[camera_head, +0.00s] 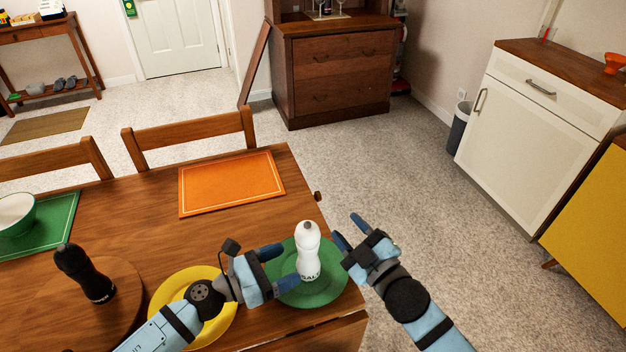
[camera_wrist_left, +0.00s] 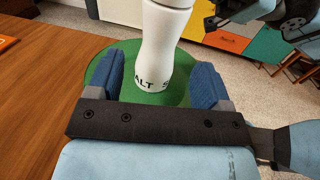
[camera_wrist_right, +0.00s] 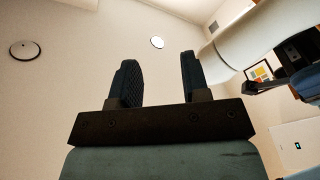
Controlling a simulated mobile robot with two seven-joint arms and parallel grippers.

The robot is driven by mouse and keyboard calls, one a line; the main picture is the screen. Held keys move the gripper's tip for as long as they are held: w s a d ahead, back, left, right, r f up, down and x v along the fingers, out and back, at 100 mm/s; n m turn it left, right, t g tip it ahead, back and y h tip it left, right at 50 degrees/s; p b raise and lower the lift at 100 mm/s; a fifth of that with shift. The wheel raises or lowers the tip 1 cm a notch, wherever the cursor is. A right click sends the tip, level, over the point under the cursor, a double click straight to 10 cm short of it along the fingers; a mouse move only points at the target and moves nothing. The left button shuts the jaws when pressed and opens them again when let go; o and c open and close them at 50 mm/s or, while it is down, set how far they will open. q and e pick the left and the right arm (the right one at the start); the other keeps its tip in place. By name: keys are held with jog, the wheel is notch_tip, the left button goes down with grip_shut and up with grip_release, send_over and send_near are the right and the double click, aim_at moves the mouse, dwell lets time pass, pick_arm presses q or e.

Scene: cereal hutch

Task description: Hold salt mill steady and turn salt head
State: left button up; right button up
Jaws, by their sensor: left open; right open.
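The white salt mill (camera_head: 308,252) stands upright on a green plate (camera_head: 322,293) near the table's right corner.
A yellow plate (camera_head: 160,297) lies left of the green plate under my left arm. A black mill (camera_head: 84,275) stands on a round wooden board (camera_head: 125,290). An orange placemat (camera_head: 231,184) lies behind.

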aim_at(314, 251)
jog(key=w+a+r+n+g+y, duration=0.2)
jog(key=a+r+n+g+y, duration=0.3)
jog(key=a+r+n+y, duration=0.8)
jog(key=s+a+r+n+g+h, duration=0.1)
jog(key=s+a+n+g+h, duration=0.15)
jog(key=n+g, duration=0.75)
jog(key=s+a+r+n+g+h, duration=0.15)
jog(key=s+a+n+g, duration=0.4)
jog(key=n, duration=0.85)
jog(key=w+d+f+n+g+h, duration=0.2)
jog(key=d+f+n+g+h, duration=0.3)
jog(key=n+h, duration=0.6)
pick_arm(q)
jog(key=shift+w+d, duration=0.15)
jog(key=shift+d, duration=0.1)
jog(key=shift+x, duration=3.45)
pick_arm(e)
jog(key=w+d+n+t+h, duration=0.5)
jog(key=w+d+n+h, duration=0.1)
jog(key=w+d, duration=0.2)
jog(key=shift+d+f+h, duration=0.3)
jog(key=shift+d+h, duration=0.1)
jog(key=shift+d, duration=0.15)
